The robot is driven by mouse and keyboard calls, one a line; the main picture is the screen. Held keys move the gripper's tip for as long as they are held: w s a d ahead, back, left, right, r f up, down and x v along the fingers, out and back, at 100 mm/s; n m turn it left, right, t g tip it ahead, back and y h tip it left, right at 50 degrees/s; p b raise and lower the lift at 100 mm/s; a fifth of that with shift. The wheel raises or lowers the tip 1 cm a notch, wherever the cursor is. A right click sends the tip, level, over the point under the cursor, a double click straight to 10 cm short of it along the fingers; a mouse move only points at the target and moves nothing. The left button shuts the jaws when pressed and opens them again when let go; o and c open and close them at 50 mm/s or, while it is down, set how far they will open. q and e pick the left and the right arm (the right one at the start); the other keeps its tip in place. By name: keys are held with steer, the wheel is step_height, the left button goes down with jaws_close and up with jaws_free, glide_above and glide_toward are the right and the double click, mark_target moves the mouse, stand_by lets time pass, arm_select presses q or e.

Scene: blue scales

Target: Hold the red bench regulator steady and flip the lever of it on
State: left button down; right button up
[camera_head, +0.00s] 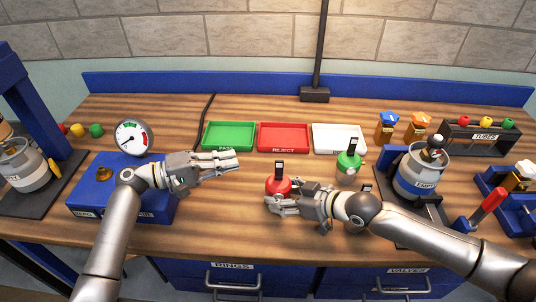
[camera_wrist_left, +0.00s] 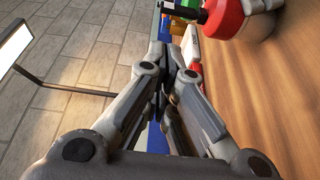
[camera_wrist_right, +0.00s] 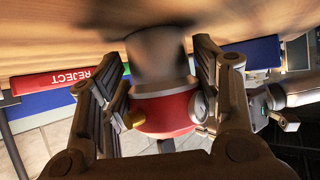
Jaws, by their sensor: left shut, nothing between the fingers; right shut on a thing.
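The red bench regulator (camera_head: 277,186) stands at the front middle of the wooden table, with a dark upright lever (camera_head: 279,168) on top. My right gripper (camera_head: 276,203) is shut on the regulator from the right; in the right wrist view its fingers lie on both sides of the red body (camera_wrist_right: 165,112). My left gripper (camera_head: 234,160) is shut and empty, to the left of and a little behind the regulator, apart from it. In the left wrist view the red regulator (camera_wrist_left: 226,14) shows at the top right, with its dark lever (camera_wrist_left: 181,10) pointing left.
A green regulator (camera_head: 349,162) stands to the right of the red one. Green (camera_head: 230,136), red (camera_head: 283,137) and white (camera_head: 339,138) trays lie behind. A blue box with a gauge (camera_head: 134,136) stands left, near my left arm. A grey gas cylinder (camera_head: 420,172) stands right.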

mark_target(279, 168)
steer(key=shift+f, duration=0.1)
arm_select(q)
steer(key=shift+s+d+f, duration=0.15)
steer(key=shift+s+d, duration=0.05)
steer(key=shift+s, duration=0.05)
steer(key=x, duration=1)
